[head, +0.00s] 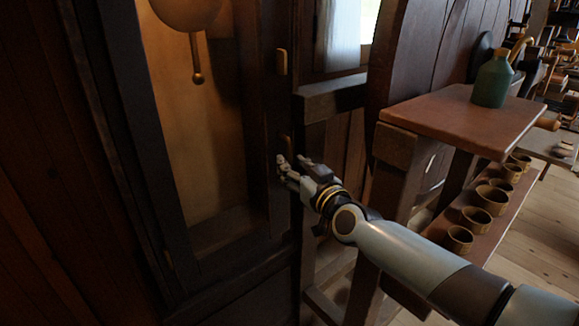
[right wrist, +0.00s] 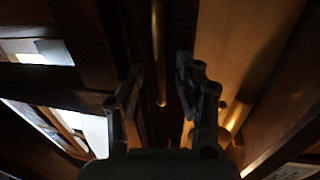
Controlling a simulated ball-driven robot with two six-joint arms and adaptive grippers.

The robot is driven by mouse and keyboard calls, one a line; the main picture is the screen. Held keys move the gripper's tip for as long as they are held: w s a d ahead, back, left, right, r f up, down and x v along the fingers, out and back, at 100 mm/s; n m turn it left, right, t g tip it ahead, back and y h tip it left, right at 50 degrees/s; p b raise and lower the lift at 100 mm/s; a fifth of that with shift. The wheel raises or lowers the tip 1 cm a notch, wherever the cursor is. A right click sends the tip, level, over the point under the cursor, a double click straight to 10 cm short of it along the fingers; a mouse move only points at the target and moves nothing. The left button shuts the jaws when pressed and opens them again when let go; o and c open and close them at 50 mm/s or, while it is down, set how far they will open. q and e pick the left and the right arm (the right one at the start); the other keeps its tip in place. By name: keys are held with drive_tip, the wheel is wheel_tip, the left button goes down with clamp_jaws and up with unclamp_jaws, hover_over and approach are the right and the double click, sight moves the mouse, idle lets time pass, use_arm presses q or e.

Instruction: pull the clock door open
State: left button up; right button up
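The clock door (head: 262,110) is a tall dark frame at the left of the head view, and it looks closed. Behind it a round brass pendulum (head: 188,12) hangs in a warm-lit case. A small brass piece (head: 281,62) sits high on the dark upright at the right, and a slim handle (head: 286,143) sits lower. My right gripper (head: 293,162) is at the lower handle with its fingers apart. In the right wrist view a vertical brass bar (right wrist: 159,50) shows between the open fingers (right wrist: 160,85); contact cannot be told. My left gripper is out of view.
A wooden stand (head: 450,115) with a green bottle (head: 493,80) is to the right, above my right forearm. Several small brown cups (head: 476,218) line its lower shelf. Wooden floor (head: 530,245) shows at the right.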

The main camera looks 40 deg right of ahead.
drive_tip(key=shift+w+d, duration=0.1)
drive_tip(key=shift+w, duration=0.95)
drive_tip(key=shift+c, duration=0.2)
clamp_jaws()
